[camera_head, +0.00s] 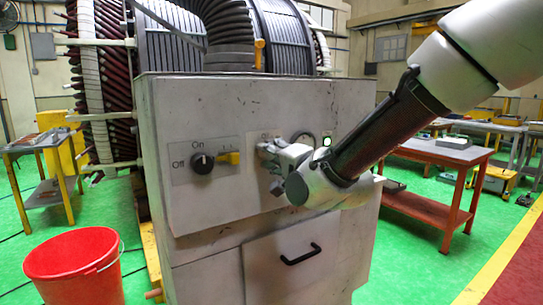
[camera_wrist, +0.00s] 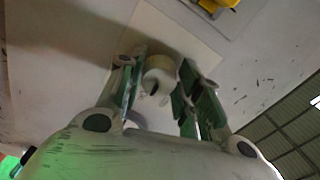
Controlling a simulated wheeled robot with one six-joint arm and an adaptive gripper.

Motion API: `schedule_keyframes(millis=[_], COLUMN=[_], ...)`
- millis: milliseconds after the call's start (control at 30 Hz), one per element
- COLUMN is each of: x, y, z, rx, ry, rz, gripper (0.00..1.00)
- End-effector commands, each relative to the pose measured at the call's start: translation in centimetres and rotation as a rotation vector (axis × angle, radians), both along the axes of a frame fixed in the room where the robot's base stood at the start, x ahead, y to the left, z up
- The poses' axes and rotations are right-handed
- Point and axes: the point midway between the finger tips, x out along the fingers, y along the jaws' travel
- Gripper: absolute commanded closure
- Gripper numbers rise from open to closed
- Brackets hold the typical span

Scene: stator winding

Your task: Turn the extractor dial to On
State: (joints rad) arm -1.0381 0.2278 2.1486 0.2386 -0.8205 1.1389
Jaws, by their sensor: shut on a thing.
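A grey cabinet (camera_head: 205,105) has a black dial (camera_head: 202,163) on a plate marked "On" and "Off", with a yellow lever beside it. Right of that plate, my gripper (camera_head: 262,150) is up against the cabinet front. In the wrist view my gripper (camera_wrist: 160,88) has its green-padded fingers on both sides of a pale round dial (camera_wrist: 160,74), which stands on a pale plate (camera_wrist: 180,30). I take the fingers to be shut on this dial. In the head view my gripper hides it, and its label and setting cannot be read.
A gauge (camera_head: 303,139) and a green light (camera_head: 327,141) sit just right of my gripper. A drawer with a black handle (camera_head: 300,255) is below. A red bucket (camera_head: 75,270) stands at the left, and a red-brown table (camera_head: 430,152) at the right.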

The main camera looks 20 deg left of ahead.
Motion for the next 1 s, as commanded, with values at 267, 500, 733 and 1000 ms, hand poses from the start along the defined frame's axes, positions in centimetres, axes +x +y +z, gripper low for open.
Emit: schedule_keyframes(millis=[267,500,733,1000], x=[0.01,0.01,0.02,0.00], y=[-0.05,-0.05,-0.06,-0.03], z=[-0.07,-0.08,-0.10,-0.04], rx=[0.034,0.037,0.037,0.038], ry=[0.043,0.048,0.047,0.046], rz=[-0.001,-0.001,-0.002,0.000], gripper=[0.89,0.89,0.54,0.44])
